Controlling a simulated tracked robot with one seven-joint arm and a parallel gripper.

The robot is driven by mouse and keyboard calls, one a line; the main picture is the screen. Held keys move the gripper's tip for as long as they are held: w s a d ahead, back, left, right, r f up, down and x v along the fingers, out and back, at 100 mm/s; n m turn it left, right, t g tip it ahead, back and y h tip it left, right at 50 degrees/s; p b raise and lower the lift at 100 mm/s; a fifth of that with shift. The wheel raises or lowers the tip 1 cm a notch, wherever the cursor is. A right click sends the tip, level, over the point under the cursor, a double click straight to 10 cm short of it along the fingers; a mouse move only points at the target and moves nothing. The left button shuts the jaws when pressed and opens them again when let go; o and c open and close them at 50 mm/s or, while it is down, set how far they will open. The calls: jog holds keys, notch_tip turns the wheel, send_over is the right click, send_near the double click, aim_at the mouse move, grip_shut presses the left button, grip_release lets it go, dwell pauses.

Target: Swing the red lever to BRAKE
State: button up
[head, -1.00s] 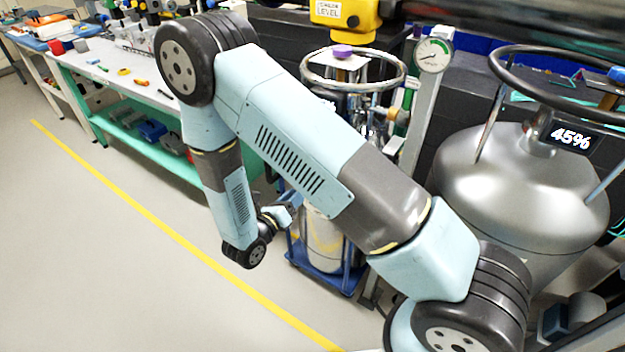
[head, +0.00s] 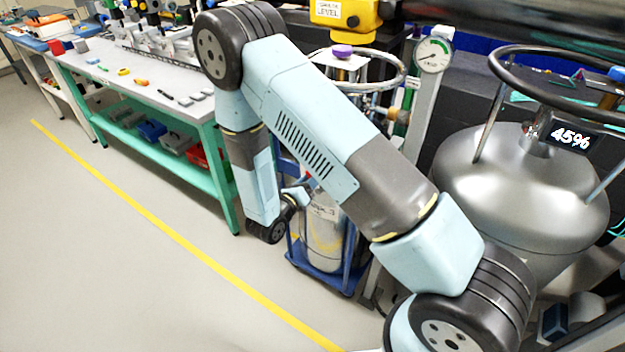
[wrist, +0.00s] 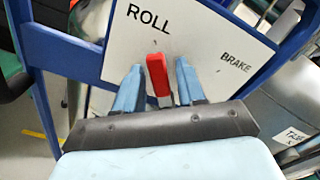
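In the wrist view, the red lever (wrist: 158,76) stands upright in front of a white panel (wrist: 200,42) in a blue frame. The panel reads ROLL above the lever and BRAKE to its right. The lever's upper end is below ROLL. My gripper (wrist: 157,82) is open, one blue finger on each side of the lever, with visible gaps. The lever's lower end is hidden behind my gripper body. In the head view, my gripper (head: 297,196) is beside the blue trolley (head: 330,276) holding a steel cylinder (head: 322,235); the lever cannot be made out there.
A workbench (head: 150,85) with a green lower shelf stands on the left, near my arm. A large silver vessel (head: 500,190) showing 45% stands on the right. A gauge (head: 433,54) on a post is behind my arm. The floor left of the yellow line is clear.

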grip_shut()
